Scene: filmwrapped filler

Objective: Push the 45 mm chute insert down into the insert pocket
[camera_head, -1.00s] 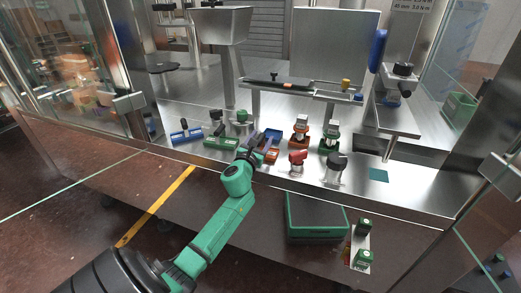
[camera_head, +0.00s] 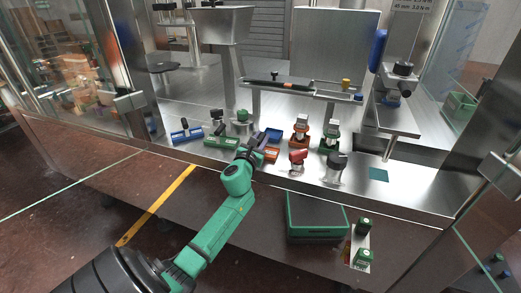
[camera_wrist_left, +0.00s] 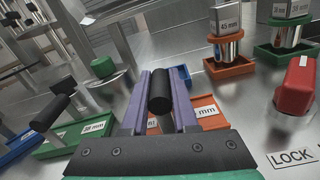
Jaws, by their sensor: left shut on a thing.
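My left gripper (camera_head: 264,141) is at the middle of the steel deck. In the left wrist view its purple fingers (camera_wrist_left: 160,92) are shut on an upright black handle. Under the handle is an orange block (camera_wrist_left: 205,112) with a white label. Only "mm" can be read, the number being hidden; it looks like the 45 mm chute insert, which also shows in the head view (camera_head: 270,154). The fingers hide the join of handle and block and the insert pocket, so I cannot tell how deep the block sits. My right gripper is not in view.
A green 38 mm block (camera_wrist_left: 92,128) with a black handle and a blue one (camera_head: 186,136) lie to the left. A block marked 45 mm (camera_wrist_left: 231,26) stands in an orange tray. A red-capped part (camera_head: 297,157) and a dark-knobbed part (camera_head: 336,163) stand right.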

